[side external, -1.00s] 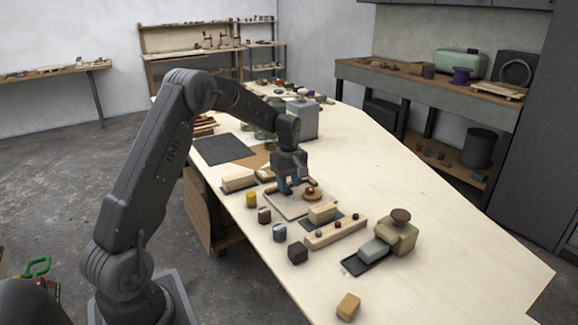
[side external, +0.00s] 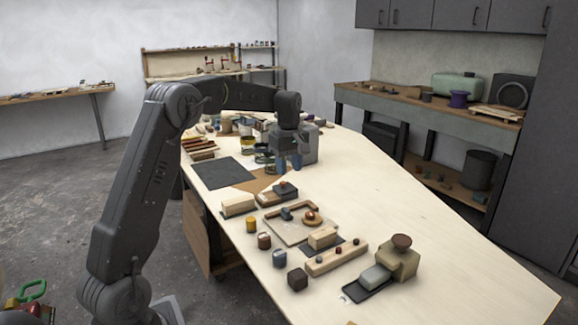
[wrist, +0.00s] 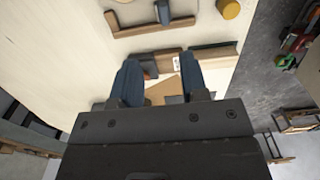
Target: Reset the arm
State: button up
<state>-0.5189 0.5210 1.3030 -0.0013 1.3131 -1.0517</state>
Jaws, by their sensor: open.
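My gripper (side external: 289,162) is raised above the plywood table, in front of a grey box (side external: 308,145) in the side view. Its two blue fingers are apart with nothing between them, as the wrist view (wrist: 158,82) also shows. Below and nearer the camera is a pale tray (side external: 290,228) with a wooden edge. A round brown piece with a reddish knob (side external: 312,218) and a small blue-grey piece (side external: 286,213) are on the tray. My arm reaches over from the left.
A beige block assembly (side external: 399,258) stands at the front right. The table's right side is bare.

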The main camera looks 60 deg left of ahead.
jog(key=s+d+r+m+t, duration=0.1)
jog(key=s+d+r+m, duration=0.35)
jog(key=d, duration=0.25)
jog(key=s+d+r+m+t, duration=0.1)
jog(key=s+d+r+m, duration=0.2)
jog(key=s+d, duration=0.35)
jog(key=s+d+f+m+t, duration=0.3)
jog(key=s+d+f+m, duration=0.1)
jog(key=s+d+m, duration=0.6)
jog(key=s+d, duration=0.2)
jog(key=s, duration=0.2)
jog(key=shift+s+t, duration=0.3)
jog(key=shift+s, duration=0.05)
